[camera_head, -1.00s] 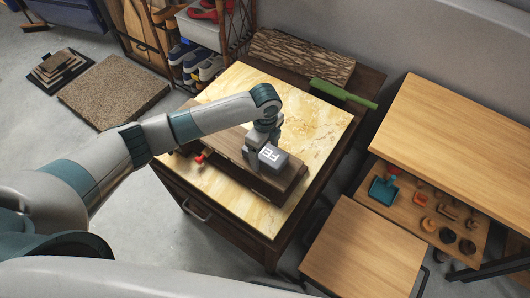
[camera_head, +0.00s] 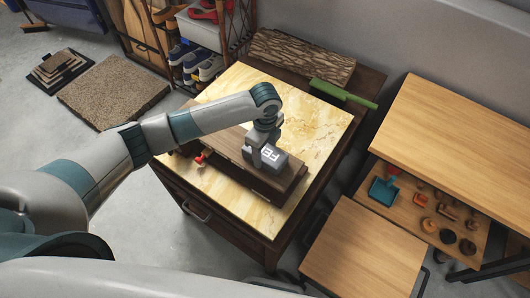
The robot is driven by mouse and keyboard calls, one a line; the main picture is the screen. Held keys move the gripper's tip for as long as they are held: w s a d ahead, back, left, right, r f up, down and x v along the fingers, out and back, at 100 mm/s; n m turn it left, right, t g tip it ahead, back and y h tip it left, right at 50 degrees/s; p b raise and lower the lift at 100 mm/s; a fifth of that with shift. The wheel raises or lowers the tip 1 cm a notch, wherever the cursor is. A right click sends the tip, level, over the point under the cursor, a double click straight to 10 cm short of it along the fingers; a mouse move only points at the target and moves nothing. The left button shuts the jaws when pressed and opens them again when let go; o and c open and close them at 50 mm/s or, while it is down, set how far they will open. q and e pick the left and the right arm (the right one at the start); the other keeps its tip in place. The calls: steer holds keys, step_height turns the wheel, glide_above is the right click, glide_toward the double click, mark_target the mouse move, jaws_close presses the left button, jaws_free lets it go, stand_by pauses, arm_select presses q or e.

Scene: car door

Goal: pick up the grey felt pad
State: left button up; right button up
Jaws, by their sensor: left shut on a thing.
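The grey felt pad (camera_head: 275,161) is a small grey block with white letters on its top, partly hidden by my gripper. It is over the dark brown wooden piece (camera_head: 288,182) on the marble-topped cabinet. My left gripper (camera_head: 258,155) comes down from above and is shut on the pad. I cannot tell whether the pad touches the wood below. My right gripper is not in view.
The yellowish marble top (camera_head: 318,122) has bare room around the wooden piece. A red-handled item (camera_head: 201,158) is at its left. A green-handled tool (camera_head: 340,93) and a bark-textured board (camera_head: 300,57) are behind. A wooden table (camera_head: 465,125) stands to the right.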

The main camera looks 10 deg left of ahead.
arm_select(q)
steer(key=shift+r+b, duration=0.35)
steer(key=shift+r, duration=0.3)
step_height(320, 180, up, 2)
steer(key=shift+w+d+r+b, duration=0.1)
steer(key=shift+r+b, duration=0.15)
steer(key=shift+b, duration=0.35)
steer(key=w+d+r+b, duration=0.4)
steer(key=d+r, duration=0.3)
steer(key=d, duration=0.3)
steer(key=shift+w, duration=0.8)
step_height(320, 180, up, 4)
steer(key=n, duration=1.2)
glide_above(266, 151)
steer(key=s+a+r+n+b, duration=0.1)
steer(key=s+a+r+n, duration=0.2)
steer(key=s+a+n, duration=0.6)
steer(key=shift+s+a+n, duration=0.2)
steer(key=shift+s+n, duration=0.5)
steer(key=shift+s, duration=0.35)
